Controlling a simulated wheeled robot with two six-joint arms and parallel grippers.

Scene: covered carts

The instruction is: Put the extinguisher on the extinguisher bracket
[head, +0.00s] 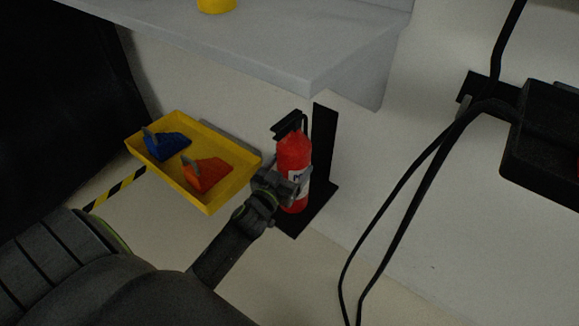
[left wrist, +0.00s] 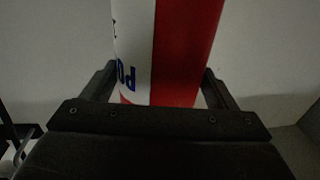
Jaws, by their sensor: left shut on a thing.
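The red extinguisher (head: 293,156) with a white label and black top stands upright in the head view. My left gripper (head: 297,179) is shut around its lower body. In the left wrist view the extinguisher (left wrist: 185,50) fills the space between the two fingers of my left gripper (left wrist: 165,95). The black extinguisher bracket (head: 324,140) has an upright back plate behind and to the right of the extinguisher, and a flat base plate (head: 322,198). The extinguisher appears over the base plate; its bottom is partly hidden by my gripper, so I cannot tell whether it touches.
A yellow tray (head: 219,199) left of the extinguisher holds a blue item (head: 168,146) and an orange item (head: 207,173). A grey shelf (head: 270,62) overhangs above, with a yellow object (head: 215,5) on it. Black cables (head: 402,212) hang at the right from a dark box (head: 543,140).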

